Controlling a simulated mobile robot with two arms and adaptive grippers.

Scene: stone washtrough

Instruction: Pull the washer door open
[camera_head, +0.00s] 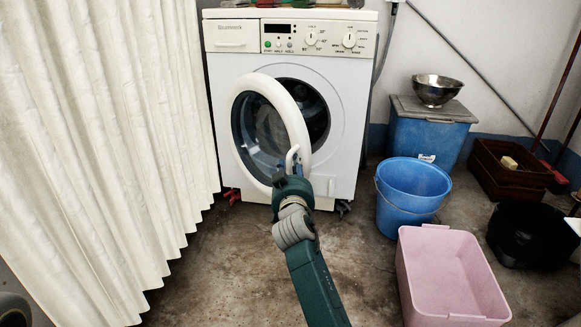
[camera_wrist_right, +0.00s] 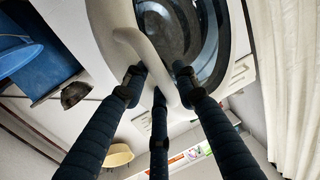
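The white washer (camera_head: 345,120) stands against the back wall. Its round white-rimmed door (camera_head: 295,125) with dark glass is ajar, swung out towards the left, and part of the dark drum opening (camera_head: 318,112) shows at its right. The door's white loop handle (camera_head: 292,155) is at the rim's lower right. My right gripper (camera_head: 293,172) is at this handle. In the right wrist view its dark fingers (camera_wrist_right: 158,78) are around the handle (camera_wrist_right: 148,55); how firmly they close on it cannot be told. My left gripper is not in view.
A pleated cream curtain (camera_head: 95,130) hangs close on the left. On the right are a blue bucket (camera_head: 408,195), a pink tub (camera_head: 445,270), a lidded blue bin (camera_head: 428,138) with a metal bowl (camera_head: 436,92), a brown crate (camera_head: 490,175) and a black basin (camera_head: 530,238). Bare floor lies before the washer.

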